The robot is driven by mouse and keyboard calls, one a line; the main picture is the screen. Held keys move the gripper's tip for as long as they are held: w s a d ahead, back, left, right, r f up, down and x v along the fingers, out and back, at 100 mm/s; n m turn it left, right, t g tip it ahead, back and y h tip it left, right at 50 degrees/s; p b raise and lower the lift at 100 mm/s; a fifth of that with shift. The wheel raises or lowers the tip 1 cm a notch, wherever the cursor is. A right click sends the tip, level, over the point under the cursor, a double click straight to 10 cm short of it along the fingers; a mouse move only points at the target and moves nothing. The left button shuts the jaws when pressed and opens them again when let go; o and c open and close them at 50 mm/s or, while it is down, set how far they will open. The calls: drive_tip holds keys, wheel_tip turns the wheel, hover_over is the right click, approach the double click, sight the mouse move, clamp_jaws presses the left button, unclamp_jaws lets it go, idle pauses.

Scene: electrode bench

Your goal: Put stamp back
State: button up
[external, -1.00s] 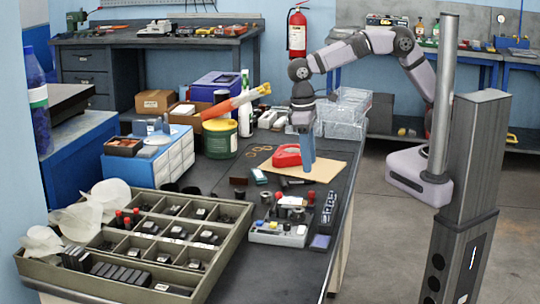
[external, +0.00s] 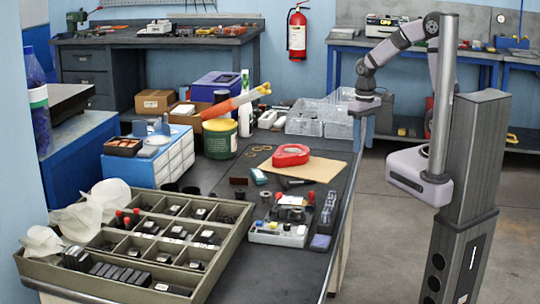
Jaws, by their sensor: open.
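No object stands out clearly as the stamp at this size. Several small dark pieces, possibly stamps, sit in the compartments of the grey-green divided tray (external: 222,262) at the front left. A grey device (external: 279,238) with red-topped knobs stands on the bench right of the tray, with a small blue-violet pad (external: 320,242) beside it. My gripper (external: 364,108) is at the bench's right edge, near the clear plastic bins and well away from the tray. It is open; its fingers are small and hard to make out, and I see nothing held.
A red tape dispenser (external: 283,160) lies on a cardboard sheet (external: 325,171). Clear plastic bins (external: 303,126) stand behind it. A green tub (external: 220,141) and a blue drawer box (external: 150,171) stand further left. The cardboard's right half is free.

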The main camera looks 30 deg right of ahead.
drive_tip(key=s+d+f+m, duration=0.2)
drive_tip(key=s+d, duration=0.2)
drive_tip(key=d, duration=0.5)
drive_tip(key=shift+s+f, duration=0.3)
drive_tip(key=shift+s, duration=0.1)
wheel_tip(320, 180, up, 9)
drive_tip(key=p, duration=0.9)
drive_tip(key=shift+f, duration=0.15)
wheel_tip(320, 180, down, 16)
drive_tip(key=b, duration=1.6)
drive_tip(key=shift+f+b, duration=0.2)
drive_tip(key=shift+b, duration=0.15)
